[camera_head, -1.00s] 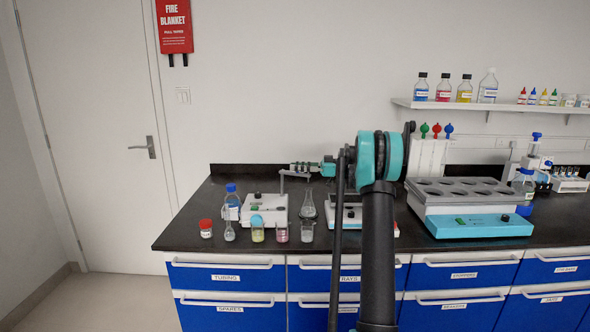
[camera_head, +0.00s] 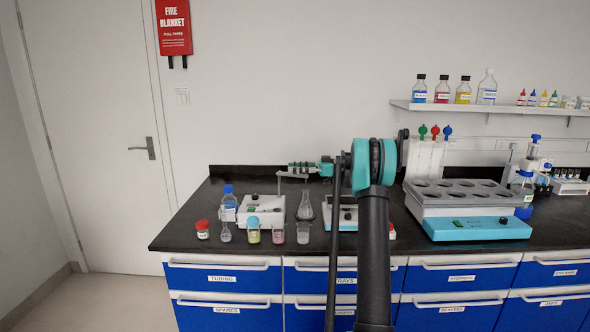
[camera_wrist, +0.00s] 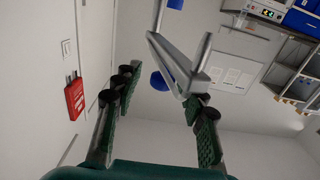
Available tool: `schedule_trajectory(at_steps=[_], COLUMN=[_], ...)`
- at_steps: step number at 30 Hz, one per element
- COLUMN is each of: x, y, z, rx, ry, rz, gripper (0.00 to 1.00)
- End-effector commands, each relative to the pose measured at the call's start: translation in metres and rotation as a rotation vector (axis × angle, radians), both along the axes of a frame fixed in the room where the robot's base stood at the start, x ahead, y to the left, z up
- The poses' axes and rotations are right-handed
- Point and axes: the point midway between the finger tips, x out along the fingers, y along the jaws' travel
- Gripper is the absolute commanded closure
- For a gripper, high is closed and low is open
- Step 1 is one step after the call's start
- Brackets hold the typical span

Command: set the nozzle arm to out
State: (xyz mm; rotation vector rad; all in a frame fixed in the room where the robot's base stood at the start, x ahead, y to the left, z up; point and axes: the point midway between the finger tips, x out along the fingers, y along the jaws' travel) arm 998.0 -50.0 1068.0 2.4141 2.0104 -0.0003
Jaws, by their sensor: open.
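The likely nozzle arm is a thin grey bar (camera_head: 293,175) on an upright post behind the white stirrer-like unit (camera_head: 262,208). In the wrist view, a bent silver arm (camera_wrist: 178,68) reaches from the top towards the right fingertip. My gripper (camera_head: 300,167) is at the height of the bar, pointing left. Its green-padded fingers are spread wide in the wrist view (camera_wrist: 158,104), with nothing held between them. The silver arm's lower end is close to the right finger; I cannot tell whether they touch. A setting mark is not readable.
Small jars and beakers, such as a yellow one (camera_head: 253,233), stand along the front of the bench. A blue-capped bottle (camera_head: 228,206) is at left. A multi-well bath (camera_head: 470,200) fills the right side.

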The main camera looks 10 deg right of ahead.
Motion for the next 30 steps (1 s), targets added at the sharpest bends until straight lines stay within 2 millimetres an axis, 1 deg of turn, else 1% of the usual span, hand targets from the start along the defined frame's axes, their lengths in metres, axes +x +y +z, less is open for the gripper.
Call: schedule_trajectory(at_steps=[7,11,14,21,24,27,30], x=[0.0,-0.001,-0.004,-0.013,-0.016,-0.018,-0.02], y=[0.0,-0.007,-0.022,-0.07,-0.088,-0.103,-0.112], z=[0.0,0.0,0.0,0.0,0.0,0.0,0.0], rx=[0.0,0.0,0.0,0.0,0.0,0.0,0.0], ry=[0.0,0.0,0.0,0.0,0.0,0.0,0.0], rz=[0.001,0.0,-0.001,-0.002,-0.002,-0.001,-0.001], gripper=[0.58,0.58,0.58,0.58,0.58,0.58,0.58])
